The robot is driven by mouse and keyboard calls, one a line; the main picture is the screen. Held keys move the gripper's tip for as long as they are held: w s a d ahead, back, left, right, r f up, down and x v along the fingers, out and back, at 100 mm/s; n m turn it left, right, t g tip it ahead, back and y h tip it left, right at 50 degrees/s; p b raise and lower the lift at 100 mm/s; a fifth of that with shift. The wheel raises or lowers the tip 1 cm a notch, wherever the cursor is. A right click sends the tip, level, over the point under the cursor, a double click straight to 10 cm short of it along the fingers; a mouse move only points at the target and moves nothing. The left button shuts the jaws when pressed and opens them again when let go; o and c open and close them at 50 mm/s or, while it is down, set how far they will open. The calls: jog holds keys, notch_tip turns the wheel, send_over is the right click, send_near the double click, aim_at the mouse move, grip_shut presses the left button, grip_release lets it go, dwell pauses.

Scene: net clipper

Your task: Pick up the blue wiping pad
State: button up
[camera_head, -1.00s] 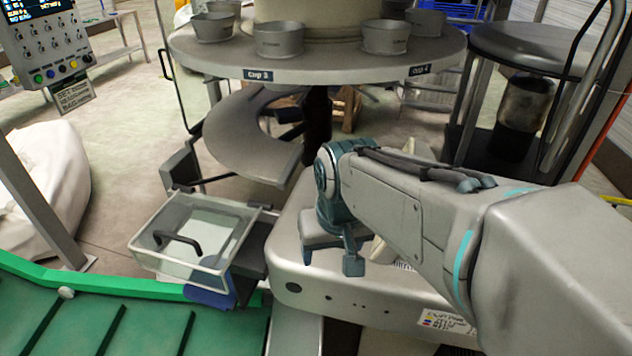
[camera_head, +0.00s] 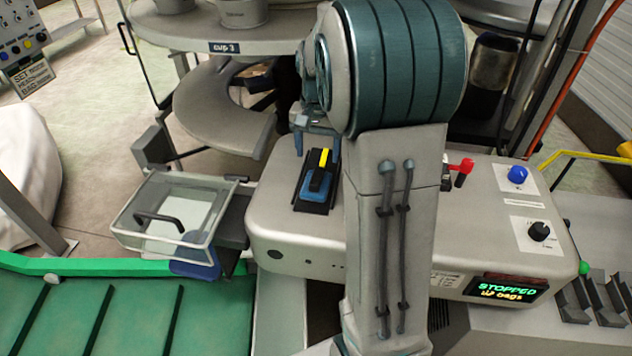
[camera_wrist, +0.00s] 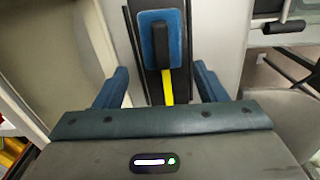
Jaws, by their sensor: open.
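The blue wiping pad (camera_head: 312,192) has a black handle and lies in a black holder on top of the grey machine housing. A yellow strip (camera_head: 323,158) shows at its far end. In the wrist view the blue pad (camera_wrist: 145,42) lies ahead, between the lines of the two fingers, with the yellow strip (camera_wrist: 167,88) nearer to me. My gripper (camera_wrist: 160,82) is open and empty, with nothing touching the pad that I can see. In the head view my gripper (camera_head: 316,130) is just beyond the pad, partly hidden by my arm.
A clear lidded box (camera_head: 180,210) with a black handle stands left of the housing (camera_head: 280,225). A round table with cups (camera_head: 200,30) is behind. A red lever (camera_head: 460,168), blue button (camera_head: 518,174) and black knob (camera_head: 540,232) are on the right. A green conveyor (camera_head: 100,315) is front left.

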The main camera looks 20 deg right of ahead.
aim_at(317, 175)
notch_tip(317, 175, down, 9)
jog(key=shift+s+a+f+p, duration=0.1)
jog(key=shift+a+p, duration=0.05)
jog(key=shift+p, duration=0.5)
jog(key=c, duration=0.7)
